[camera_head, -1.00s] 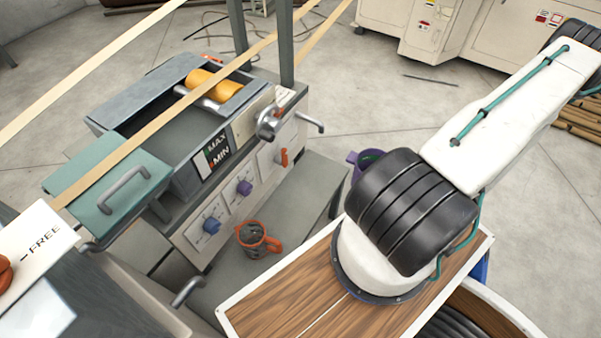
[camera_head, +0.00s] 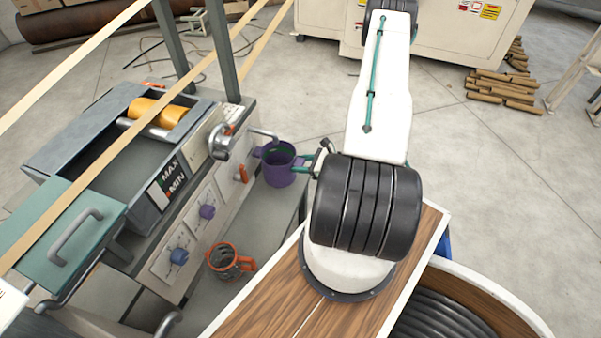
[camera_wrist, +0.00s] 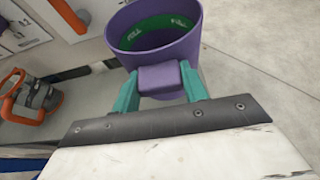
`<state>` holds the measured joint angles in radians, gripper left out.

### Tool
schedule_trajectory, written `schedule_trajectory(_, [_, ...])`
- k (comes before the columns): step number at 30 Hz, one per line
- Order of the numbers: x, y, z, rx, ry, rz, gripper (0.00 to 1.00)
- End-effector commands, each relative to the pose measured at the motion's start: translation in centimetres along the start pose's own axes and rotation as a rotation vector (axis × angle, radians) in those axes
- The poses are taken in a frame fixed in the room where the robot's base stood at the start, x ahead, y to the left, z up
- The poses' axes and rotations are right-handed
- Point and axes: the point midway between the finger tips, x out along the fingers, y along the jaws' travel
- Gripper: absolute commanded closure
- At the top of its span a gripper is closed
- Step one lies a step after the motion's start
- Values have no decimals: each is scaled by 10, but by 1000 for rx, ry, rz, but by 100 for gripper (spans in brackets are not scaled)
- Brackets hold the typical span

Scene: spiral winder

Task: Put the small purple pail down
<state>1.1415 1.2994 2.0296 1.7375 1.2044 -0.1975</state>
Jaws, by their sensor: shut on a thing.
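The small purple pail (camera_head: 279,166) has a green inside and a purple block-like grip on its side. It also shows close up in the wrist view (camera_wrist: 165,48), upright or nearly so. My gripper (camera_wrist: 160,82) has its teal fingers shut on that purple grip. In the head view my gripper (camera_head: 305,163) reaches left to the pail, which appears at the far end of the grey shelf beside the machine. I cannot tell whether the pail's base touches the shelf.
A grey-and-orange jug (camera_head: 229,262) stands on the grey shelf (camera_head: 262,222), nearer than the pail; it also shows in the wrist view (camera_wrist: 32,97). The machine's panel with knobs and a crank handle (camera_head: 222,143) borders the shelf on the left. Open floor lies right of the pail.

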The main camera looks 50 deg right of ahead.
Motion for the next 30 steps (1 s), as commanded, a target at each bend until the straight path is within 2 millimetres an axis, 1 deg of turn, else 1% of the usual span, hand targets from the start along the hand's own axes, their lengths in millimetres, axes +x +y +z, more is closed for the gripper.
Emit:
schedule_trajectory(2, [4, 0, -8, -1, -1, 1, 82])
schedule_trajectory(8, [8, 0, -20, 0, 0, 1, 82])
schedule_trajectory(13, [18, 0, -44, 1, 0, 1, 82])
schedule_trajectory(16, [24, 0, -48, -1, -1, 1, 82])
schedule_trajectory(26, [25, 0, -50, -1, 0, 1, 82])
schedule_trajectory(27, [24, 0, -50, -1, 0, 1, 46])
schedule_trajectory(28, [24, 0, -50, -1, 0, 1, 37])
schedule_trajectory(29, [24, 0, -50, -1, 0, 1, 35])
schedule_trajectory(30, [24, 0, -50, -1, 0, 1, 35])
